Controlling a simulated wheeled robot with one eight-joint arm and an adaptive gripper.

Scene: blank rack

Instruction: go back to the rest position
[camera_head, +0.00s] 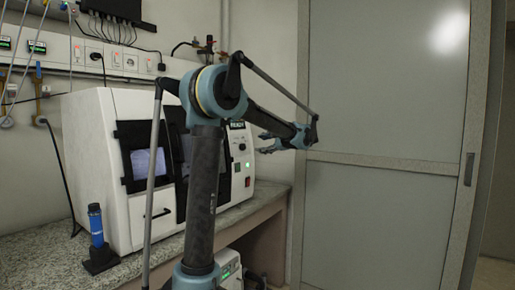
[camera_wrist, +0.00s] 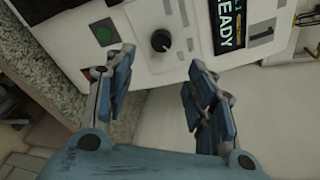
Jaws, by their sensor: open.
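My gripper (camera_wrist: 160,95) is open and empty in the wrist view, its two blue fingers apart in front of a white machine's control panel. In the head view my gripper (camera_head: 266,143) is at the end of my raised arm, small and partly hidden, at the right side of the white machine (camera_head: 110,215). The machine's panel shows a READY display (camera_wrist: 232,25), a black knob (camera_wrist: 161,40) and a green button (camera_wrist: 105,32) in the wrist view. No contact between fingers and panel can be made out.
The machine stands on a speckled stone bench (camera_head: 165,250). A large grey sliding door (camera_head: 385,80) is at the right. Sockets and cables line the wall. A second device (camera_head: 229,268) sits below the bench.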

